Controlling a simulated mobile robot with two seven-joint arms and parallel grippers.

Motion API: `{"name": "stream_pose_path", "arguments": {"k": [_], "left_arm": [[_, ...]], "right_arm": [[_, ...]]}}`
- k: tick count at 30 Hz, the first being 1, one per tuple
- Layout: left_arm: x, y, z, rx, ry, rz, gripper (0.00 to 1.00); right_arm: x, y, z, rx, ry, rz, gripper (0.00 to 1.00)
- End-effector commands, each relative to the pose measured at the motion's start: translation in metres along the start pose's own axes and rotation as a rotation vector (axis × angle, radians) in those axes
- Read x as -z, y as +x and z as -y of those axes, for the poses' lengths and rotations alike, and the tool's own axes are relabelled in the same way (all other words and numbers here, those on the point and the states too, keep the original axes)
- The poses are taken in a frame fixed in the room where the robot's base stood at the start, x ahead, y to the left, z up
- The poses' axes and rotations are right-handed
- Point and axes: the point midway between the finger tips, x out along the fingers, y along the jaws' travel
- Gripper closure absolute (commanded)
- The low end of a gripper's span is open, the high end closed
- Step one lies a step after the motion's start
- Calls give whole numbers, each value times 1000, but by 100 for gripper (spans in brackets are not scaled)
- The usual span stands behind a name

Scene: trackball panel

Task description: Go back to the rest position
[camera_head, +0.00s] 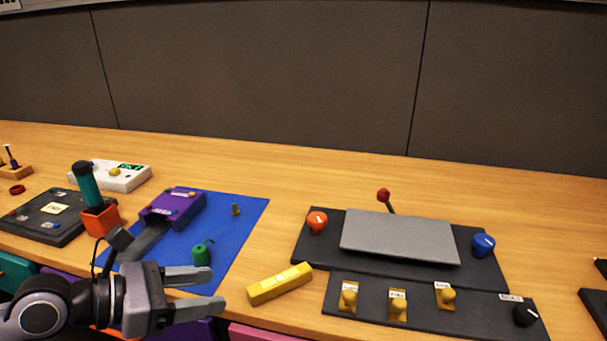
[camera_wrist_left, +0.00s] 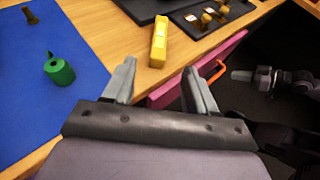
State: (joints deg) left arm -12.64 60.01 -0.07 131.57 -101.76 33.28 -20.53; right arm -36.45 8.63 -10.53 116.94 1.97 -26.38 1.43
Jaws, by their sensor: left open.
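My left gripper (camera_head: 198,295) comes in from the left at the table's front edge. Its two fingers are apart with nothing between them. In the left wrist view the open left gripper (camera_wrist_left: 160,85) points toward a yellow block (camera_wrist_left: 158,42). The yellow block (camera_head: 280,284) lies on the wood just right of the fingers, apart from them. The dark trackball panel (camera_head: 320,256) lies to the right, with a grey plate (camera_head: 399,237), a red-knobbed lever (camera_head: 384,195), an orange knob (camera_head: 317,222) and a blue knob (camera_head: 482,245). My right gripper (camera_wrist_left: 240,76) shows at the right of the wrist view.
A blue mat (camera_head: 247,212) holds a purple box (camera_head: 172,207), a green object (camera_head: 202,254) and a small brass piece (camera_head: 236,209). An orange holder (camera_head: 100,220) stands at left. A front panel (camera_head: 338,309) carries several yellow knobs. Bare wood lies behind the panels.

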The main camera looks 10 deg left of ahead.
Motion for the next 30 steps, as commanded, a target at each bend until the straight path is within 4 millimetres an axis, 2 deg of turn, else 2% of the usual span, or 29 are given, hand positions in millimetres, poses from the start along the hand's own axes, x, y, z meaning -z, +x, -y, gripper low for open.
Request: {"name": "stream_pose_path", "arguments": {"k": [4, 8, 12, 16, 20, 24, 27, 30], "left_arm": [[-15, 2, 9, 19, -116, 114, 43], [-45, -1, 15, 38, -379, 353, 43], [-70, -18, 0, 16, -755, 643, 43], [-66, -37, -28, -54, -1120, 877, 43], [-35, -53, -54, -170, -1497, 1069, 43], [24, -61, -66, -354, -1912, 1216, 43], [73, -60, -57, -524, -2204, 1269, 43], [121, -55, -33, -720, -2475, 1272, 43]], "right_arm": [[0, 0, 0, 0, 0, 0, 100], [0, 0, 0, 0, 0, -1, 100], [0, 0, 0, 0, 0, -1, 100], [0, 0, 0, 0, -1, -1, 100], [0, 0, 0, 0, -1, -1, 100], [0, 0, 0, 0, -1, -1, 100], [0, 0, 0, 0, -1, -1, 100], [0, 0, 0, 0, -1, -1, 100]]}}
